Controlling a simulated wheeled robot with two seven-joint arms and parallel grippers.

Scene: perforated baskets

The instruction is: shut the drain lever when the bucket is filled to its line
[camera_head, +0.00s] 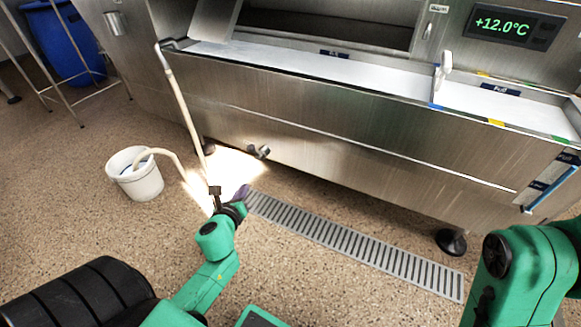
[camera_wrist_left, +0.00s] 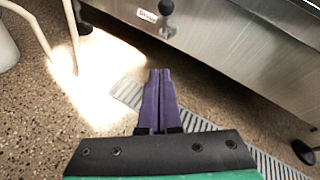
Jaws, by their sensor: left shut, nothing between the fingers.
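The white bucket (camera_head: 141,184) stands on the floor at the left, with a pale hose (camera_head: 168,152) bent over its rim. The water level and the fill line cannot be made out. The drain lever (camera_head: 259,152) sits low on the front of the steel machine. In the left wrist view its black ball knob (camera_wrist_left: 166,7) shows at the top, beside a small white label. My left gripper (camera_head: 243,191) has purple fingers, shut and empty, below and apart from the lever. The fingers also show in the wrist view (camera_wrist_left: 160,72). My right gripper is outside the views.
A steel floor grate (camera_head: 350,243) runs below the machine (camera_head: 330,120). A machine foot (camera_head: 451,241) stands at the right. A second pale hose (camera_head: 182,105) hangs down the machine's front left. A blue barrel (camera_head: 62,42) stands at the back left. The display reads +12.0°C.

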